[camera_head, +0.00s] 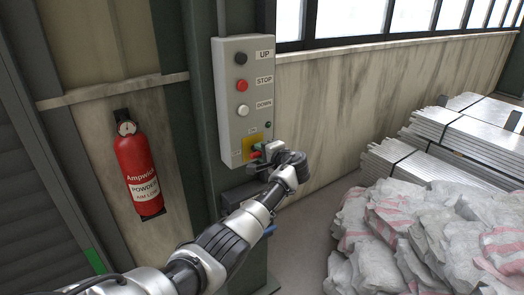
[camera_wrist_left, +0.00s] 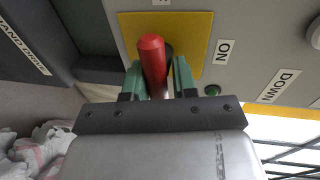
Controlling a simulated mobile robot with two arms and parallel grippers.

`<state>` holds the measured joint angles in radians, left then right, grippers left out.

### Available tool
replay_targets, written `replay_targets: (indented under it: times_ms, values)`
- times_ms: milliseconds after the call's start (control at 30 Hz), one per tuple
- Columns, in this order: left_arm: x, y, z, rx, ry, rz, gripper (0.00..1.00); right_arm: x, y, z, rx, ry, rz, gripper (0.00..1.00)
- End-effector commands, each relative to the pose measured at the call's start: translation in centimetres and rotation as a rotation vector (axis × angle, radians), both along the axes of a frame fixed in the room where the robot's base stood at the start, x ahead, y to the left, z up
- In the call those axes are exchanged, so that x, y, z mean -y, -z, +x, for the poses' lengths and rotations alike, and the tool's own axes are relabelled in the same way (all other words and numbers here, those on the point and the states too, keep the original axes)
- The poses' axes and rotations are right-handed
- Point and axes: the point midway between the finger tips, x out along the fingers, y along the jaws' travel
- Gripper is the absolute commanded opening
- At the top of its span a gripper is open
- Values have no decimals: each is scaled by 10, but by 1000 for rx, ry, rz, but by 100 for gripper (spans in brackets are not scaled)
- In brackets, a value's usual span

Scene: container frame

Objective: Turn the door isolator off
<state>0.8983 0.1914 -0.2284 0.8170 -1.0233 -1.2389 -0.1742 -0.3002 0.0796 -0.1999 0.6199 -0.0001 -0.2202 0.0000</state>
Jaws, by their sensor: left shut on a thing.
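The door isolator is a red handle (camera_wrist_left: 153,60) on a yellow plate (camera_wrist_left: 200,30), low on a grey control box (camera_head: 230,80). The yellow plate also shows in the head view (camera_head: 255,138), partly behind my gripper. My left gripper (camera_wrist_left: 157,78) has its green fingers on both sides of the red handle and is shut on it. In the head view my left gripper (camera_head: 261,153) is at the box's lower front. An ON label (camera_wrist_left: 224,51) sits beside the plate. The handle's exact setting is hard to tell. My right gripper is not in view.
The box carries a black UP button (camera_head: 240,59), a red STOP button (camera_head: 241,86) and a white DOWN button (camera_head: 242,111). A red fire extinguisher (camera_head: 138,165) hangs at left. Grey sacks (camera_head: 420,235) and stacked metal sheets (camera_head: 460,140) lie at right.

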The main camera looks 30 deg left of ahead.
Motion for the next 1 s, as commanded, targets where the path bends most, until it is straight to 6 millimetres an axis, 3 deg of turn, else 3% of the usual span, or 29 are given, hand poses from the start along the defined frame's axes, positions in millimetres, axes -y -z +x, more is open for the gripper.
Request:
replay_targets:
  times_ms: [567,600,733,1000]
  values:
    - [2,9,-1,-46,0,5,4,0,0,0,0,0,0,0]
    - [2,9,-1,-46,0,5,29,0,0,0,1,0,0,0]
    - [2,8,-1,-43,-1,5,48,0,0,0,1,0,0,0]
    - [1,4,-1,-37,-1,9,48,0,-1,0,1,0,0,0]
